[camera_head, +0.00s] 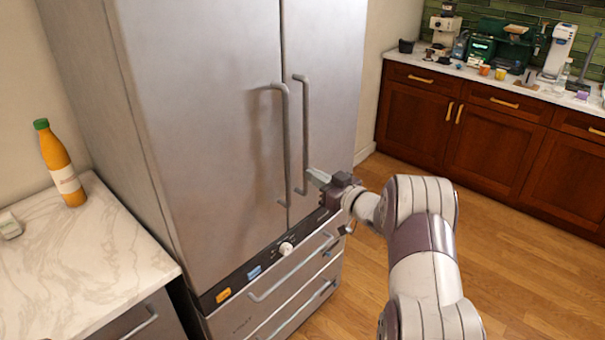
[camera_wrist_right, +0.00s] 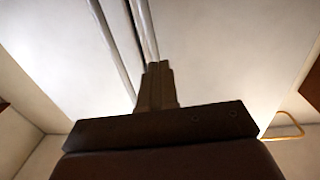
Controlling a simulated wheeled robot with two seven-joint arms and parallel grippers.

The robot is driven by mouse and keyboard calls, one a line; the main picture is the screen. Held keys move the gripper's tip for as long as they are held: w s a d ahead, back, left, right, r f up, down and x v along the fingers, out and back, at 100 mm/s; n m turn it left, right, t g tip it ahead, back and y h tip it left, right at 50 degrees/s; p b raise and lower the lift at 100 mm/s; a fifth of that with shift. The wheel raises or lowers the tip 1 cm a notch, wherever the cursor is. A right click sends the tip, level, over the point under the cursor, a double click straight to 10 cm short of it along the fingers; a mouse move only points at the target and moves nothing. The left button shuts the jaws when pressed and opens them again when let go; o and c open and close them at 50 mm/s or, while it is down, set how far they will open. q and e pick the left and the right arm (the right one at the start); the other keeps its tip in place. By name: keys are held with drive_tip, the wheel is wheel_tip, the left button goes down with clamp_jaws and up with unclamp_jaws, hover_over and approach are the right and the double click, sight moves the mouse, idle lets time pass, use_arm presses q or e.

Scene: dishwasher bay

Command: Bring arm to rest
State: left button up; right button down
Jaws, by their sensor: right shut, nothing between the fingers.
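My right gripper (camera_head: 319,177) is raised in front of the steel fridge (camera_head: 215,120), near the lower end of its right door handle (camera_head: 304,130). The fingers are shut and empty. I cannot tell from the head view whether the fingertips touch the handle. In the right wrist view the closed fingers (camera_wrist_right: 157,85) point up towards the pale fridge front, with the handle bars (camera_wrist_right: 146,30) just beyond and to the left. My left gripper is not in view.
A marble counter (camera_head: 95,265) with an orange bottle (camera_head: 61,165) stands at the left. Fridge drawers (camera_head: 300,285) sit below the doors. Wooden cabinets (camera_head: 490,135) with a cluttered worktop stand at the back right. The wooden floor between is clear.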

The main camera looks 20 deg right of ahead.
drive_tip(key=s+d+f+m+g+h, duration=0.2)
drive_tip(key=s+d+f+g+h, duration=0.15)
drive_tip(key=f, duration=0.25)
drive_tip(key=s+d+f+m+g+h, duration=0.2)
drive_tip(key=s+f+g+h, duration=0.1)
drive_tip(key=f+h, duration=0.15)
drive_tip(key=s+a+f+m+g, duration=0.1)
drive_tip(key=s+a+f+g, duration=0.1)
drive_tip(key=s+a+g, duration=0.35)
drive_tip(key=s+a+f+g, duration=0.1)
drive_tip(key=s+a+g, duration=0.15)
drive_tip(key=s, duration=0.55)
drive_tip(key=s+a+r+n+g+y, duration=0.1)
drive_tip(key=s+a+r+y, duration=0.1)
drive_tip(key=s+a, duration=0.8)
drive_tip(key=a+r, duration=0.1)
drive_tip(key=a, duration=0.3)
drive_tip(key=shift+s+r+n, duration=0.3)
drive_tip(key=shift+s+r, duration=0.05)
drive_tip(key=shift+r, duration=0.05)
